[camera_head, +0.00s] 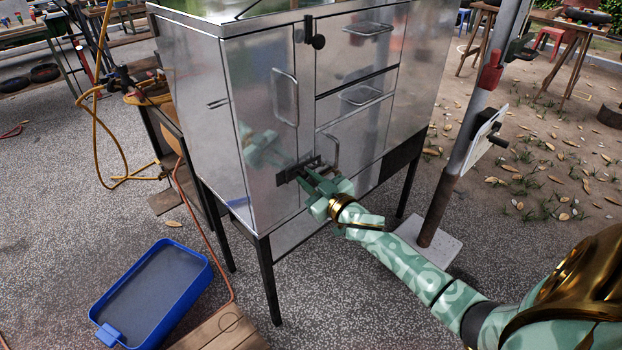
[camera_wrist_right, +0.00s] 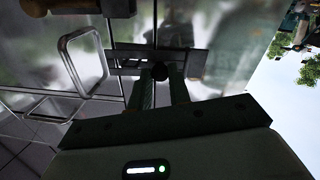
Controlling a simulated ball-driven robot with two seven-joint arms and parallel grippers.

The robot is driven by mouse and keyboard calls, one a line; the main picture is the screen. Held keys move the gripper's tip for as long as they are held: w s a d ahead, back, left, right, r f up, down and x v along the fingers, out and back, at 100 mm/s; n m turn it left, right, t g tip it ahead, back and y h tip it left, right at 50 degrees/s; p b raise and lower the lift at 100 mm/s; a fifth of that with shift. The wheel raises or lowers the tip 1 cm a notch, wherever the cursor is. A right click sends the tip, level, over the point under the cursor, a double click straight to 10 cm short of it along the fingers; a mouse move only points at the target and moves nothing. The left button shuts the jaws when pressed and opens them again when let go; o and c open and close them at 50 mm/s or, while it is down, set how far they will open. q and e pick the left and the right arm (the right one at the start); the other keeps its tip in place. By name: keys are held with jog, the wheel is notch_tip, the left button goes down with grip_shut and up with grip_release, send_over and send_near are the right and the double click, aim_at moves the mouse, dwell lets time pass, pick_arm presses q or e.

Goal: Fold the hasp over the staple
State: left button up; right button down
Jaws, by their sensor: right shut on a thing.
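The hasp (camera_head: 298,168) is a dark, flat metal piece low on the front of the shiny metal cabinet, by the seam between the tall left door and the drawer side. My right gripper (camera_head: 311,178) reaches it from the front right. In the right wrist view, its two green fingers (camera_wrist_right: 162,85) are closed about a dark round knob at the hasp (camera_wrist_right: 198,65). The fingers and knob hide the staple, and I cannot tell how far the hasp is folded. My left gripper is not in view.
The cabinet (camera_head: 260,200) stands on dark legs. A door handle (camera_head: 285,97) is above the hasp, and a dark latch with a round knob (camera_head: 317,41) is near the top. A blue tray (camera_head: 197,286) lies on the ground. A post (camera_head: 440,200) stands right of the cabinet.

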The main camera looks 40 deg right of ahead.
jog(key=shift+w+d+r+n+y, duration=0.15)
jog(key=shift+d+n+y, duration=0.05)
jog(key=shift+n+y, duration=0.25)
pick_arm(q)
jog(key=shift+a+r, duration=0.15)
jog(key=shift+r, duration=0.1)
pick_arm(e)
jog(key=shift+y, duration=0.45)
jog(key=c, duration=1.3)
grip_release()
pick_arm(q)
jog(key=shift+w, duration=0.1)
